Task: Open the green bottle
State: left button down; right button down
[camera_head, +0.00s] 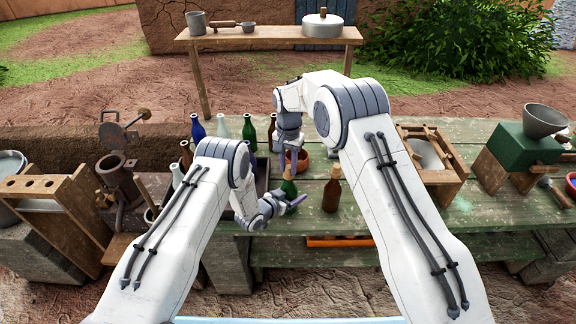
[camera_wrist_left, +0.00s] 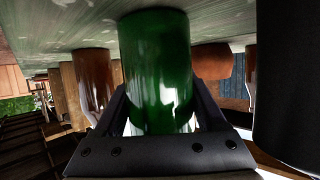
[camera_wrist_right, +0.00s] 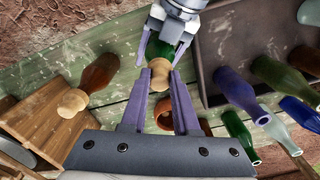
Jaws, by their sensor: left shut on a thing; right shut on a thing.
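The green bottle (camera_head: 289,187) stands on the green table, partly hidden by my left gripper (camera_head: 292,201). The left wrist view shows the green bottle (camera_wrist_left: 155,70) between the left fingers, shut on its body. A pale cork stopper (camera_wrist_right: 159,77) sits at the bottle's top in the right wrist view. My right gripper (camera_wrist_right: 162,76) is above the bottle, with its purple fingers shut around the stopper. Whether the stopper has come loose from the neck I cannot tell. In the head view the right gripper (camera_head: 287,168) largely hides the stopper.
A brown corked bottle (camera_head: 332,190) stands just right of the green one. A terracotta pot (camera_head: 301,160) is behind. A dark tray (camera_wrist_right: 235,50) with several uncorked bottles is at the left. A wooden frame box (camera_head: 431,158) and a green grinder (camera_head: 522,150) stand right.

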aim_at(289, 167)
jog(key=shift+r, duration=0.25)
dwell(0.5)
jog(key=shift+r, duration=0.9)
jog(key=shift+r, duration=0.1)
jog(key=shift+r, duration=1.9)
pick_arm(q)
grip_release()
